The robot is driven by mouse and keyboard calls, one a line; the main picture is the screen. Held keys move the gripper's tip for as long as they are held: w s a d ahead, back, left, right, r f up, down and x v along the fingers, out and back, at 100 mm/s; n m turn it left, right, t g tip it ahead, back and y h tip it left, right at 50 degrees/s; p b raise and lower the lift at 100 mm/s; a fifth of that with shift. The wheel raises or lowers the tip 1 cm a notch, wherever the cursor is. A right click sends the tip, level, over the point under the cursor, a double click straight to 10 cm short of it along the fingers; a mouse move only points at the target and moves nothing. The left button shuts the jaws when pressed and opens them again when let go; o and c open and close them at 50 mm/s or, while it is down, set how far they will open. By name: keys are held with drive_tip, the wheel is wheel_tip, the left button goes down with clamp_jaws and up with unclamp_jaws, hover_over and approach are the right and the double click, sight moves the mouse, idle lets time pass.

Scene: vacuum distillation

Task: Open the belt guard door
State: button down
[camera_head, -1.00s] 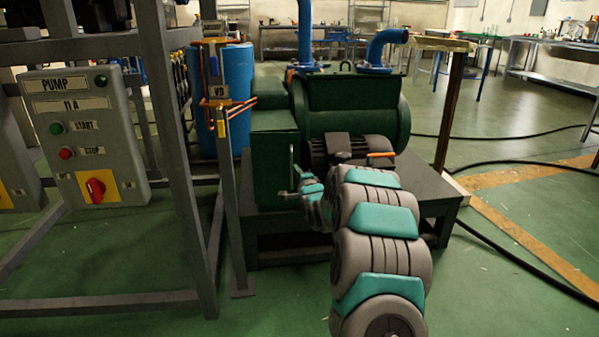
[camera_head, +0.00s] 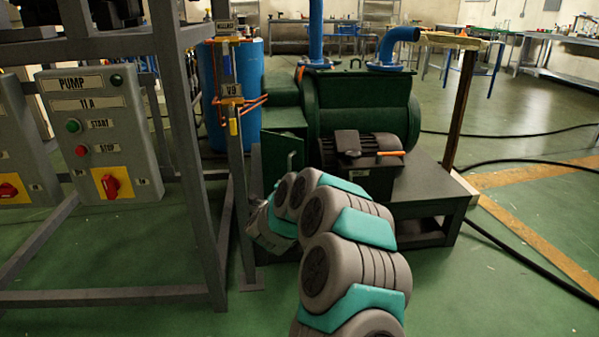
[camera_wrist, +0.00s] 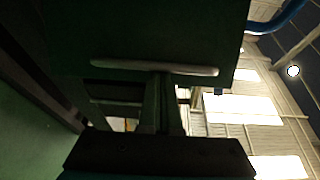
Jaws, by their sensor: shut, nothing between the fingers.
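The belt guard door (camera_head: 277,152) is a dark green panel on the green guard box, left of the motor. It appears swung partly out from the box, with a dark gap at its right; the exact angle is hard to tell. In the wrist view the door (camera_wrist: 150,30) fills the top, with a silver bar handle (camera_wrist: 120,64) across it. My gripper (camera_wrist: 163,78) is shut and empty, its fingertips close to the middle of the handle. I cannot tell whether they touch it. In the head view my arm hides the door's lower part, and the fingers do not show clearly.
A grey frame post (camera_head: 236,180) stands close left of the door and my wrist. The pump control box (camera_head: 105,140) is further left. The black motor (camera_head: 372,150) and its dark base (camera_head: 430,190) lie to the right. Green floor in front is open.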

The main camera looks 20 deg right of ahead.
drive_tip(key=a+m+g+h, duration=0.3)
drive_tip(key=a+g+h, duration=0.1)
drive_tip(key=a, duration=0.5)
drive_tip(key=shift+s+a+m, duration=0.35)
drive_tip(key=shift+s+m, duration=0.05)
drive_tip(key=shift+s, duration=0.05)
idle(0.6)
